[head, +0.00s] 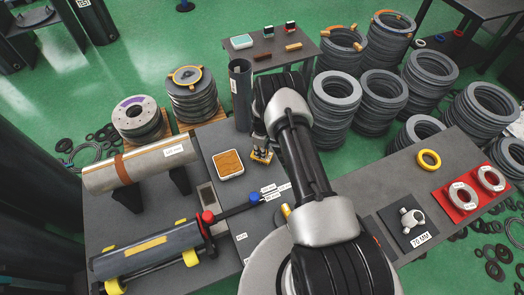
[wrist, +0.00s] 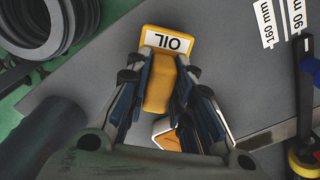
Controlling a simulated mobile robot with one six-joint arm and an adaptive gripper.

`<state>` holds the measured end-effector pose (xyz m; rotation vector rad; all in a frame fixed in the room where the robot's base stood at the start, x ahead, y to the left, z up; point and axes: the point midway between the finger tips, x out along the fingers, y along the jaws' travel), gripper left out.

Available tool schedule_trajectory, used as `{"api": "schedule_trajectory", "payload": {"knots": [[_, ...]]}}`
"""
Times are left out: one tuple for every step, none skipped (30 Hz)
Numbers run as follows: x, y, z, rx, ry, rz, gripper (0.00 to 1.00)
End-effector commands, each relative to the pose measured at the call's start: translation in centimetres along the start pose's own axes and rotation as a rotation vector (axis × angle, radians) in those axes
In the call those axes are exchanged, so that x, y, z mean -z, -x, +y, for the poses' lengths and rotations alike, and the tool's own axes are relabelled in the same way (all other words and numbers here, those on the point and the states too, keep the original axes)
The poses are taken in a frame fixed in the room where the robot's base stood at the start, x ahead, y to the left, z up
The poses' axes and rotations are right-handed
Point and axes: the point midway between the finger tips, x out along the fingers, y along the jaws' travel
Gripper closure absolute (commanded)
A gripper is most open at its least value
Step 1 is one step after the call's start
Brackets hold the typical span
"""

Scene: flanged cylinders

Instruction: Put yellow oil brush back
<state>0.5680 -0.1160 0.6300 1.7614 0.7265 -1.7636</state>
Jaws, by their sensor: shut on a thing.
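I cannot tell whether the brush touches the table. A white-rimmed tray with an orange-brown inside (head: 230,165) lies just left of the brush. In the wrist view it is mostly hidden behind my gripper.
A dark upright cylinder (head: 240,95) stands behind the tray. A long grey cylinder (head: 140,165) and a dark tool with red and blue knobs (head: 208,217) lie to the left. Stacked rings stand behind.

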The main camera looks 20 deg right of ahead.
Motion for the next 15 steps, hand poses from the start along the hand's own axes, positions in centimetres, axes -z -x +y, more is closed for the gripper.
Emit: {"api": "schedule_trajectory", "payload": {"knots": [[0.01,-0.21,0.01,0.0,0.0,0.0,1.0],[0.0,-0.31,0.01,0.0,0.0,0.0,1.0],[0.0,-0.42,0.0,0.0,0.0,0.0,1.0],[-0.02,-0.39,-0.03,0.001,0.0,0.0,0.77],[-0.02,-0.33,-0.03,0.001,0.0,0.0,0.75],[-0.02,-0.31,-0.03,0.001,0.0,0.0,0.73],[-0.02,-0.3,-0.03,0.001,0.0,0.0,0.71],[-0.02,-0.3,-0.03,0.001,0.0,0.0,0.69],[-0.02,-0.29,-0.03,0.001,0.0,0.0,0.66],[-0.02,-0.29,-0.03,0.001,0.0,0.0,0.64],[-0.02,-0.28,-0.03,0.001,0.0,0.0,0.62],[-0.02,-0.28,-0.03,0.001,0.0,0.0,0.59],[-0.01,-0.28,-0.02,0.001,0.0,0.0,0.59],[-0.01,-0.28,-0.02,0.001,0.0,0.0,0.59],[-0.01,-0.28,-0.02,0.0,0.0,0.0,0.59]]}}
